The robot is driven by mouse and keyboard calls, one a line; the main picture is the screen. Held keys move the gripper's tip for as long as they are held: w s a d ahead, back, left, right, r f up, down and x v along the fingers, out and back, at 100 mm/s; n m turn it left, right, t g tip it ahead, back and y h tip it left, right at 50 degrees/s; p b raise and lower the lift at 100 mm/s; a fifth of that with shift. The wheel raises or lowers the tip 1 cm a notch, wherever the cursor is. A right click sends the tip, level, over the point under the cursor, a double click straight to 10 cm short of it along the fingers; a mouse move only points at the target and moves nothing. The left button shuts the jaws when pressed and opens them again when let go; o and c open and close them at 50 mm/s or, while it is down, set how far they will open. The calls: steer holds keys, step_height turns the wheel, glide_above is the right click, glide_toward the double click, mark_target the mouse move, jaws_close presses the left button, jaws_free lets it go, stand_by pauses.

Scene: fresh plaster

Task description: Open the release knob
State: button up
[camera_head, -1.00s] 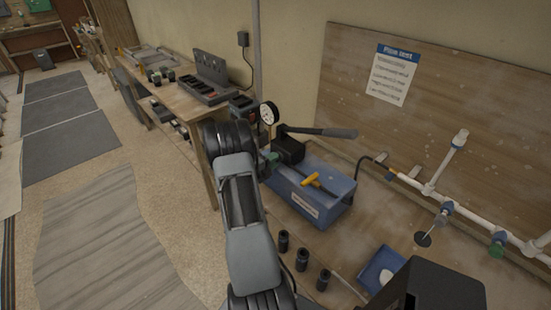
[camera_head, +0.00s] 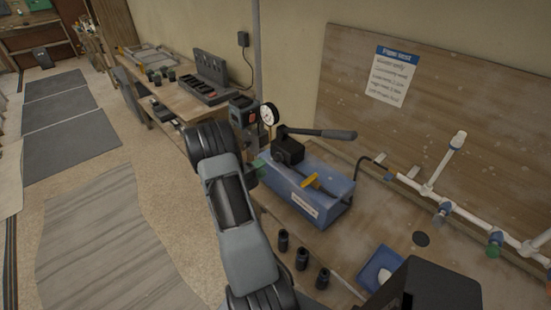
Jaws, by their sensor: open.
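The blue test pump (camera_head: 325,205) stands on the bench at centre right, with a black block (camera_head: 288,151) and a long dark lever (camera_head: 325,133) on top. A small green knob-like part (camera_head: 258,168) shows at its left end, partly beside my arm; I cannot tell for sure that it is the release knob. A round white gauge (camera_head: 269,114) stands behind. My grey arm rises left of the pump; my gripper is hidden behind or beyond it.
White pipework (camera_head: 470,216) with blue and green fittings runs along the back right. Several black sockets (camera_head: 302,259) stand at the bench's front edge, near a blue tray (camera_head: 378,272). A wooden table (camera_head: 185,97) is at the back left.

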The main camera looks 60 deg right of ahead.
steer(key=shift+p+v, duration=0.45)
steer(key=shift+v, duration=2.45)
steer(key=s+a+f+m+g+y, duration=0.35)
steer(key=s+m+y, duration=0.25)
steer(key=m, duration=0.6)
steer(key=a+r+m+t+y, duration=0.3)
steer(key=a+r+m, duration=0.4)
steer(key=a, duration=0.3)
steer(key=w+a+r+m+t+y, duration=0.1)
steer(key=a+r+m+t+y, duration=0.3)
steer(key=a, duration=0.7)
steer(key=w+a+r+m+t+y, duration=0.1)
steer(key=a+r+m+t+y, duration=0.3)
steer(key=a+r+m+t, duration=0.3)
steer(key=a+r+m, duration=0.2)
steer(key=a+r, duration=0.1)
steer(key=r, duration=0.1)
steer(key=shift+a+r+m+b, duration=0.15)
steer(key=shift+a+m+b, duration=0.15)
steer(key=shift+m+b, duration=0.1)
